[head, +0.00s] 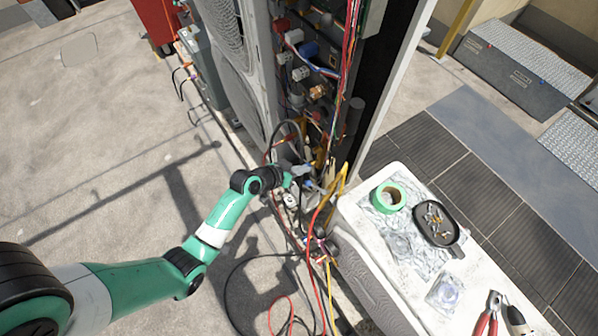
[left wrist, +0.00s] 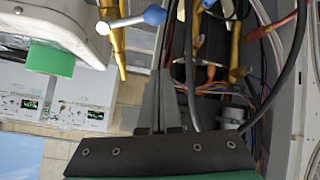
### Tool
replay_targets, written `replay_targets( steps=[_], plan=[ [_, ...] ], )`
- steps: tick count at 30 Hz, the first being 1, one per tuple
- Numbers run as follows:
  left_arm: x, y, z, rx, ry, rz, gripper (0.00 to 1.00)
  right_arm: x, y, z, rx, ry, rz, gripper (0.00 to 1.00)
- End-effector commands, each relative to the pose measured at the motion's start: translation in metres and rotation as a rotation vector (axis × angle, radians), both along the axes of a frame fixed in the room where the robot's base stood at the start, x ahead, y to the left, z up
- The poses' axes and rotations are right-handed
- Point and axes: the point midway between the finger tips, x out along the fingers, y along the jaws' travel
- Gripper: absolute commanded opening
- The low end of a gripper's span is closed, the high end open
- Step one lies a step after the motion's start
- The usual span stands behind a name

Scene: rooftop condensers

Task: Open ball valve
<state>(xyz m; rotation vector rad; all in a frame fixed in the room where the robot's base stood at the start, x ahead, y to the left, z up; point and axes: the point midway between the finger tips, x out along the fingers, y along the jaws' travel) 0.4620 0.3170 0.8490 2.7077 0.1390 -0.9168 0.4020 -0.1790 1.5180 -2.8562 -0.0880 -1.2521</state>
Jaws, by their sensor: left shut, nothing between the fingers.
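A silver lever with a blue rounded end (left wrist: 134,20), which looks like the ball valve's handle, shows at the top of the left wrist view. It runs sideways across a yellow pipe (left wrist: 118,45). My left gripper (left wrist: 160,82) is shut and empty, its fingers pointing up the picture just below the blue end. A gap shows between them in the picture; their depth apart is hard to tell. In the head view my left gripper (head: 292,176) is at the lower part of the open condenser, among pipes and hoses. The valve body is not clear there. My right gripper is not in view.
The open condenser (head: 240,85) has wires and pipes close around the gripper. Red, yellow and black hoses (head: 318,235) hang below. At right, a white top (head: 400,290) carries green tape (head: 388,197), a black tray (head: 436,224) and pliers (head: 488,315). The floor at left is mostly clear.

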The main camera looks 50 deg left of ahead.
Motion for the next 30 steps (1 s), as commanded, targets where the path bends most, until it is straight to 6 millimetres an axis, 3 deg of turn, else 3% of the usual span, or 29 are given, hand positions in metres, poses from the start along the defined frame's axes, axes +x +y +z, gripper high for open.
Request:
replay_targets(
  steps=[1,8,16,30],
  plan=[
    [0.01,0.0,-0.012,0.001,-0.001,-0.002,0.0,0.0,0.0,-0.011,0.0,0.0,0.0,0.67],
    [0.05,0.0,-0.043,-0.001,-0.002,-0.001,0.0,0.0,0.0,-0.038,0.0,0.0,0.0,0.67],
    [0.021,-0.01,-0.057,-0.002,0.0,0.001,0.0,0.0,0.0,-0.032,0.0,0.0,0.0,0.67],
    [0.017,-0.01,-0.059,-0.003,-0.001,0.004,0.0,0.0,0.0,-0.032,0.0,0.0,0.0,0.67]
  ],
)
